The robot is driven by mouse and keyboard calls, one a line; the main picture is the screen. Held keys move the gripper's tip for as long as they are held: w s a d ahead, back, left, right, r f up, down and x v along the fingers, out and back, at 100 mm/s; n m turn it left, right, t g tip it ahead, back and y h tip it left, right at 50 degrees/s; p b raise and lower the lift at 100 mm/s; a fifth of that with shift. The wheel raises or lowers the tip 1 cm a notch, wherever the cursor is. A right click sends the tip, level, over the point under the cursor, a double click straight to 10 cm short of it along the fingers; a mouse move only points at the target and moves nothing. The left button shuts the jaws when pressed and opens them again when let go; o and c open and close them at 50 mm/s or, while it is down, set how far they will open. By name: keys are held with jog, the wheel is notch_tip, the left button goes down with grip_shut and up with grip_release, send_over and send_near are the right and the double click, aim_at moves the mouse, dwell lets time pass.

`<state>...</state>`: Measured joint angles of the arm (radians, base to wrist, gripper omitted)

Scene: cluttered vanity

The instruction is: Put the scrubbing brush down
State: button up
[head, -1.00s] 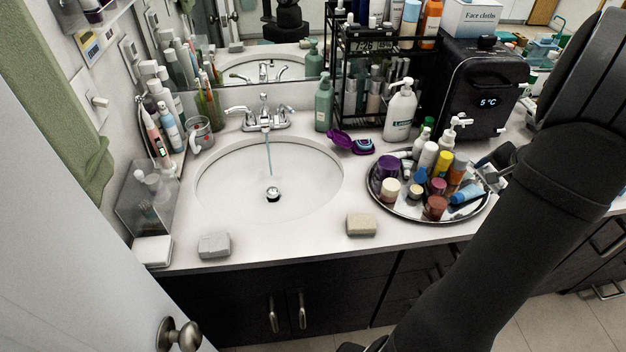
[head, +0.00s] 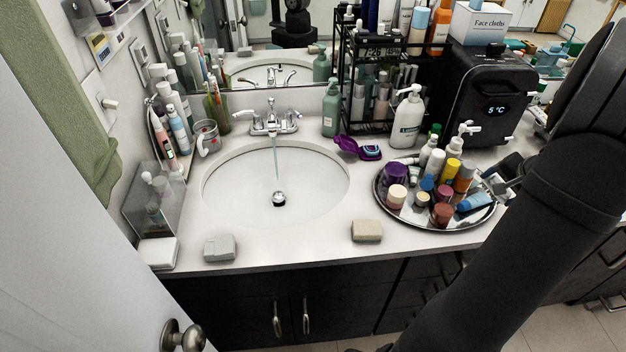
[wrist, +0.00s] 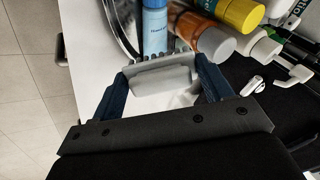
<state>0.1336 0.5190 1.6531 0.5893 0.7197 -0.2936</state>
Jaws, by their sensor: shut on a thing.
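The scrubbing brush (wrist: 160,80) is a pale grey block with a row of bristles along its far side. In the wrist view it sits between the two dark blue fingers of my gripper (wrist: 162,76), which is shut on it. The brush is beside the rim of the round metal tray (wrist: 122,30), close to a blue tube (wrist: 155,30). I cannot tell whether the brush touches the counter. In the head view my gripper (head: 507,180) is at the tray's right edge, partly hidden by my arm, and the brush is hard to make out.
The tray (head: 408,221) is crowded with bottles and jars. A black mini fridge (head: 490,95) stands behind. A beige block (head: 367,231) and a grey block (head: 219,248) lie on the front counter (head: 290,252), with bare counter between them. The sink (head: 240,190) has running water.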

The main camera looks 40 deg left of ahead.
jog(key=shift+n+g+h, duration=0.3)
jog(key=shift+n+g, duration=0.5)
jog(key=shift+g, duration=0.1)
jog(key=w+a+r, duration=0.2)
jog(key=a+r, duration=0.2)
jog(key=w+a+r, duration=0.3)
jog(key=a+r, duration=0.2)
jog(key=w+a+r, duration=0.3)
jog(key=a+r, duration=0.2)
jog(key=shift+w+a+r, duration=0.15)
jog(key=s+a+f+n+g+h, duration=0.1)
jog(key=s+a+f+n, duration=0.3)
jog(key=s+a, duration=0.55)
jog(key=s+a+f+n+g, duration=0.15)
jog(key=s+a+n, duration=0.45)
jog(key=s, duration=0.6)
jog(key=s+a+f+n+h, duration=0.15)
jog(key=s+n, duration=0.35)
jog(key=s, duration=0.7)
jog(key=s+f+n+h, duration=0.1)
jog(key=s+f+n, duration=0.25)
jog(key=s, duration=0.85)
jog(key=shift+n, duration=0.35)
jog(key=s+a+f, duration=0.4)
jog(key=s+a, duration=0.1)
jog(key=s+a+f, duration=0.2)
jog(key=a, duration=0.1)
jog(key=shift+s+a+f, duration=0.15)
jog(key=shift+a, duration=0.05)
jog(key=shift+f, duration=2)
